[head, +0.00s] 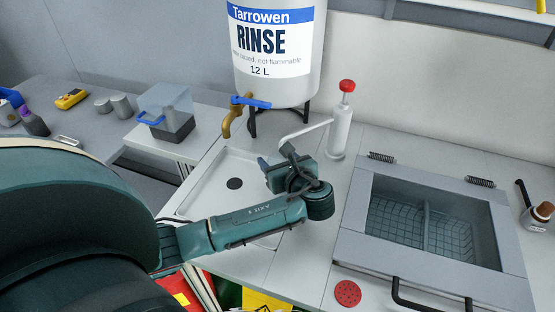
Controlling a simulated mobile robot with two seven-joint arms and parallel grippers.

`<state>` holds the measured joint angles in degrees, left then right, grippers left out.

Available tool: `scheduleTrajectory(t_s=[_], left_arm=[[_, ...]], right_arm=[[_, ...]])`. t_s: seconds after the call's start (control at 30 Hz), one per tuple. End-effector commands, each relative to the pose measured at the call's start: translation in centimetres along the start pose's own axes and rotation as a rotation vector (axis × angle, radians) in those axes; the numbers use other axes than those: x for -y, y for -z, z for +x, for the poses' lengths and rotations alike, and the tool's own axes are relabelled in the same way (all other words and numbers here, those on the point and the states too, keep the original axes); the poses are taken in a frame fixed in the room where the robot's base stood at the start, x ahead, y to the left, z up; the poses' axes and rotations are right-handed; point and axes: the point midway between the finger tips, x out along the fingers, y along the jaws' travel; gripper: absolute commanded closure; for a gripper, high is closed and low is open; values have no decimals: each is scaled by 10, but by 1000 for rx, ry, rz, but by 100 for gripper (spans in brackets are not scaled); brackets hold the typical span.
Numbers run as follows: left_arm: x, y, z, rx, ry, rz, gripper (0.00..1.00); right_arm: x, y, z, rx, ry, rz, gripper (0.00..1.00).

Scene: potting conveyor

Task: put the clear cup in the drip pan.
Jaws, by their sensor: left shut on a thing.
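The drip pan (207,192) is a shallow white tray with a dark round drain, below the rinse tank's tap. My left arm reaches across it from the left. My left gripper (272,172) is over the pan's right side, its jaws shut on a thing. I cannot make out a clear cup anywhere in the view; what is between the jaws is hidden by the gripper or too small to see. The gripper's height above the pan is hard to tell. My right gripper is not in view.
The rinse tank (270,75) with a brass tap (229,122) stands behind the pan. A red-topped pump bottle (341,125) has its spout near my gripper. A grey basin (480,282) is right. A clear-lidded box (168,103) is left. A red disc (347,293) lies in front.

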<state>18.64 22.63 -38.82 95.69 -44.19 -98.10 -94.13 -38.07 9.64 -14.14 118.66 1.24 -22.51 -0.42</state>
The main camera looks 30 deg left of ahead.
Motion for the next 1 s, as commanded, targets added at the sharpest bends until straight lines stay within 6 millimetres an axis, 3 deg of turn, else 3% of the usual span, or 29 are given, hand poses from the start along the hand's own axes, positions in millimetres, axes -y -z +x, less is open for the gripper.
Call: scheduleTrajectory(t_s=[0.3,0.33,0.6,0.87,1.0], left_arm=[[0,1,0,2,0,-2,67],[0,2,1,2,0,-2,41],[0,2,0,2,0,-2,20],[0,0,0,2,0,-3,20],[0,-1,-14,0,2,-3,20]], right_arm=[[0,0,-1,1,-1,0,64],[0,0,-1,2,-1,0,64],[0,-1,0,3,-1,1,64],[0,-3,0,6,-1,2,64],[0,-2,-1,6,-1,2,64]])
